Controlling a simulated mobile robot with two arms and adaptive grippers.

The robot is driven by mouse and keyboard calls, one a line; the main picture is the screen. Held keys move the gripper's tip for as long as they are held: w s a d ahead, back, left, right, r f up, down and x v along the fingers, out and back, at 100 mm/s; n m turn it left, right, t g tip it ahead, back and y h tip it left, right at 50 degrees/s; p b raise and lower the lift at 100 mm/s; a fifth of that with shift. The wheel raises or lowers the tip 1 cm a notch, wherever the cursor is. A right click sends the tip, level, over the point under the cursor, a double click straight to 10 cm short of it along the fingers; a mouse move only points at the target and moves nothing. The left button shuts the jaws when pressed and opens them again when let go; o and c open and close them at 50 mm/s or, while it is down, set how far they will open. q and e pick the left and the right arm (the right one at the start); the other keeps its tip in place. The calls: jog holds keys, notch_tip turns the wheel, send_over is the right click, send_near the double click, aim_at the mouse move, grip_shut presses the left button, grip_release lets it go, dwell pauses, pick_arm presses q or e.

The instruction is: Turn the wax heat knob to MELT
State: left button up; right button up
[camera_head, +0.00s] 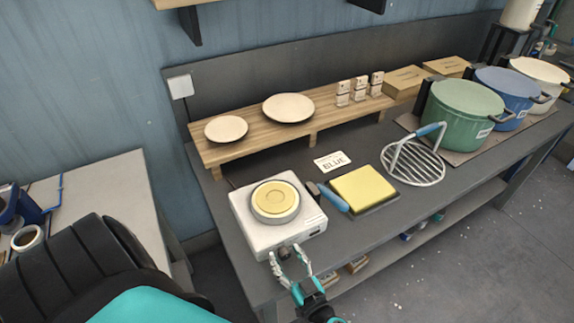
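The wax heater is a white box (245,225) with a round pot of pale yellow wax (275,199) on top, standing at the left front of the dark workbench. A small dark knob (284,253) is on its front face, low near the bench's front edge. The knob's pointer and any MELT mark are too small or hidden to read.
Right of the heater are a blue-handled tool (333,198), a yellow block (363,187) and a wire masher (414,162). A wooden shelf (240,150) with two plates stands behind. Green (463,112), blue and cream pots are at far right. A pale side table (108,200) is at left.

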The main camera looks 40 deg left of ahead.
pick_arm(q)
jog(key=c, duration=1)
jog(key=shift+o, duration=0.2)
jog(key=m+b, duration=0.1)
jog(key=m, duration=0.2)
jog(key=shift+w, duration=0.1)
jog(key=shift+m+b, duration=0.45)
jog(key=shift+m, duration=1.35)
jog(key=shift+w+r, duration=0.1)
jog(key=o, duration=1.1)
